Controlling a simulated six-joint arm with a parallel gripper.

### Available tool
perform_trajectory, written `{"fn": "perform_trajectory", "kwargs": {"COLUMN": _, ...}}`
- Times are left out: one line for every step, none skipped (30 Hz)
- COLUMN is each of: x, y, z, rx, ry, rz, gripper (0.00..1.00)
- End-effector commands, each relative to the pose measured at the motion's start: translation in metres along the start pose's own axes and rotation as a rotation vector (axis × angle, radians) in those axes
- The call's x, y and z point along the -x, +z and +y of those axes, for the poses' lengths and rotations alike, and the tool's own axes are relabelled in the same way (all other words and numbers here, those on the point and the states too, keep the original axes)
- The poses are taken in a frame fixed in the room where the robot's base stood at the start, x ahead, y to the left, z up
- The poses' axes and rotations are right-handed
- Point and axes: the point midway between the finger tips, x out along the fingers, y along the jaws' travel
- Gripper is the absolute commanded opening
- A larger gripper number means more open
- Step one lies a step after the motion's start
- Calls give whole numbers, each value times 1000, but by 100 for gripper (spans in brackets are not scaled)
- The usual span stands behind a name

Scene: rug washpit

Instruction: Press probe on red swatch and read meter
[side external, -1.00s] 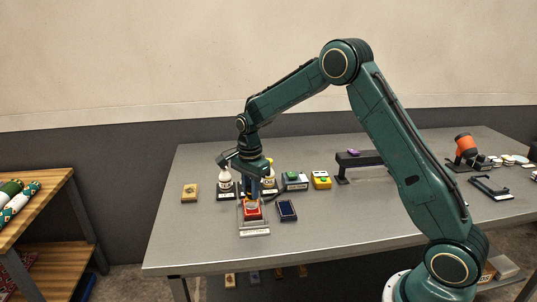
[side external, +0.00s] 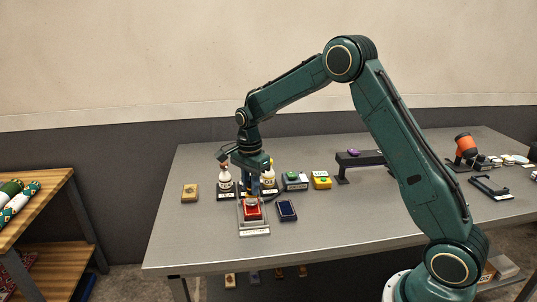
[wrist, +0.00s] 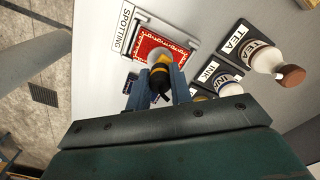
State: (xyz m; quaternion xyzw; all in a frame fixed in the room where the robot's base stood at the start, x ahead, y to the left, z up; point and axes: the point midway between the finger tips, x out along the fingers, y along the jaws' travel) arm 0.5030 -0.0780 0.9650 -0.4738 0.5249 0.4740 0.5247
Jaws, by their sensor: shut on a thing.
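The red swatch (side external: 252,212), with a white pattern, lies in a pale frame (side external: 255,232) near the table's front left. In the wrist view the red swatch (wrist: 150,46) is beside a "SPOTTING" label. My gripper (side external: 253,190) is over the swatch, pointing down.
Bottles stand close behind the swatch, including a white one (side external: 225,180); in the wrist view one is labelled TEA (wrist: 262,60). The table's front middle is clear.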

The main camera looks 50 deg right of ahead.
Motion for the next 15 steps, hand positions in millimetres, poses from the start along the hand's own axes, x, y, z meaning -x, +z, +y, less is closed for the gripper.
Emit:
{"fn": "perform_trajectory", "kwargs": {"x": 4, "y": 0, "z": 0, "rx": 0, "ry": -3, "rz": 0, "gripper": 0}}
{"fn": "perform_trajectory", "kwargs": {"x": 6, "y": 0, "z": 0, "rx": 0, "ry": -2, "rz": 0, "gripper": 0}}
{"fn": "perform_trajectory", "kwargs": {"x": 8, "y": 0, "z": 0, "rx": 0, "ry": -2, "rz": 0, "gripper": 0}}
{"fn": "perform_trajectory", "kwargs": {"x": 10, "y": 0, "z": 0, "rx": 0, "ry": -2, "rz": 0, "gripper": 0}}
{"fn": "perform_trajectory", "kwargs": {"x": 11, "y": 0, "z": -1, "rx": 0, "ry": -3, "rz": 0, "gripper": 0}}
{"fn": "perform_trajectory", "kwargs": {"x": 14, "y": 0, "z": -1, "rx": 0, "ry": -3, "rz": 0, "gripper": 0}}
{"fn": "perform_trajectory", "kwargs": {"x": 15, "y": 0, "z": -1, "rx": 0, "ry": -3, "rz": 0, "gripper": 0}}
{"fn": "perform_trajectory", "kwargs": {"x": 17, "y": 0, "z": 0, "rx": 0, "ry": -2, "rz": 0, "gripper": 0}}
{"fn": "perform_trajectory", "kwargs": {"x": 19, "y": 0, "z": 0, "rx": 0, "ry": -2, "rz": 0, "gripper": 0}}
{"fn": "perform_trajectory", "kwargs": {"x": 21, "y": 0, "z": 0, "rx": 0, "ry": -2, "rz": 0, "gripper": 0}}
{"fn": "perform_trajectory", "kwargs": {"x": 23, "y": 0, "z": 0, "rx": 0, "ry": -2, "rz": 0, "gripper": 0}}
{"fn": "perform_trajectory", "kwargs": {"x": 25, "y": 0, "z": 0, "rx": 0, "ry": -3, "rz": 0, "gripper": 0}}
{"fn": "perform_trajectory", "kwargs": {"x": 27, "y": 0, "z": 0, "rx": 0, "ry": -3, "rz": 0, "gripper": 0}}
{"fn": "perform_trajectory", "kwargs": {"x": 28, "y": 0, "z": 0, "rx": 0, "ry": -3, "rz": 0, "gripper": 0}}
{"fn": "perform_trajectory", "kwargs": {"x": 30, "y": 0, "z": 0, "rx": 0, "ry": -2, "rz": 0, "gripper": 0}}
